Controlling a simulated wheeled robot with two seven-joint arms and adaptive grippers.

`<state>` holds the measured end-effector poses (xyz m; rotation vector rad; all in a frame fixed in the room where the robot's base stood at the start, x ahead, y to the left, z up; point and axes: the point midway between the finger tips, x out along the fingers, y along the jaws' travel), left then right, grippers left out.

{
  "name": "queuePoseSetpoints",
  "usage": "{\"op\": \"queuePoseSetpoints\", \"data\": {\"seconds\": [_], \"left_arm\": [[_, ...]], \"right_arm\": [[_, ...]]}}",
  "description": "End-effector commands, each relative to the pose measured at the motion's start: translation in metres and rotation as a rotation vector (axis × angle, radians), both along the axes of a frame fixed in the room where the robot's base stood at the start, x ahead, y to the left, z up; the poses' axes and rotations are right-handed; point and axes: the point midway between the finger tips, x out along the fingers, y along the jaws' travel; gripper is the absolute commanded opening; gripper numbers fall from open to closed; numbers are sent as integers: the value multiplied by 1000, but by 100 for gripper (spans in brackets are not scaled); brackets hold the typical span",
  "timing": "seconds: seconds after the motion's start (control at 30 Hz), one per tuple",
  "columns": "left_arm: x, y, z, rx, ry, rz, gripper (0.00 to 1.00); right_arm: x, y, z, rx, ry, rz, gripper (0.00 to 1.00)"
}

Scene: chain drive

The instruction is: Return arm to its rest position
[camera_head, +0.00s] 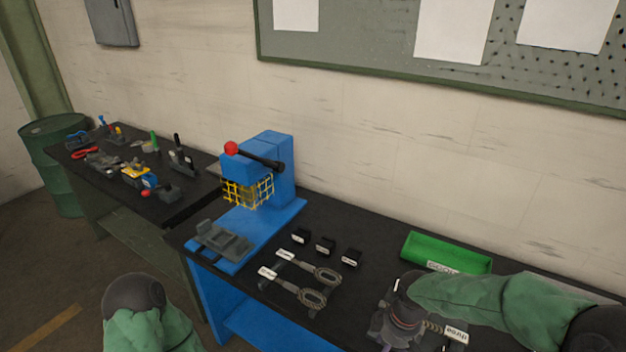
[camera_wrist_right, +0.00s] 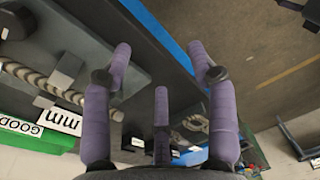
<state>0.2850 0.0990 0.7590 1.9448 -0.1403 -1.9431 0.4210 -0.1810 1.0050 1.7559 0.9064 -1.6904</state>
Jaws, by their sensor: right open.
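My right arm (camera_head: 500,305) in its green sleeve reaches in from the right over the black workbench. My right gripper shows in the wrist view (camera_wrist_right: 160,62) with its purple fingers spread and nothing between them. In the head view its fingers are hard to make out near the dark fixture (camera_head: 392,325). A chain (camera_wrist_right: 42,85) lies on a dark surface left of the fingers in the wrist view, apart from them, beside white labels. My left arm (camera_head: 140,310) shows only in part at the bottom left; its gripper is out of view.
A blue press (camera_head: 280,165) with a red-knobbed lever stands at the bench's left end. Two labelled chain pieces (camera_head: 310,285) and small black blocks (camera_head: 325,246) lie in the middle. A green bin (camera_head: 445,254) is behind my right arm. A second bench (camera_head: 170,208) holds tools.

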Motion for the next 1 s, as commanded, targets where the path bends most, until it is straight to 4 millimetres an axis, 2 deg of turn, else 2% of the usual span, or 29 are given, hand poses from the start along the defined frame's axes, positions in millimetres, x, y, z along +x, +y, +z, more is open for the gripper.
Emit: {"op": "queuePoseSetpoints", "data": {"seconds": [0.03,0.17,0.37,0.5,0.7,0.83,1.0], "left_arm": [[0,0,-2,0,0,0,40],[0,0,-5,0,0,0,40],[0,0,-12,0,0,0,40],[0,0,-17,0,0,0,40],[0,0,-24,0,0,0,40],[0,0,-27,0,0,0,40],[0,0,-29,0,0,0,40]], "right_arm": [[-3,5,-14,14,12,-21,58],[-8,18,-48,61,30,-103,58],[-29,47,-122,153,79,-319,58],[-51,63,-171,204,117,-503,58],[-91,79,-230,236,171,-775,58],[-114,83,-256,237,191,-927,58],[-132,84,-273,231,200,-1042,58]]}}
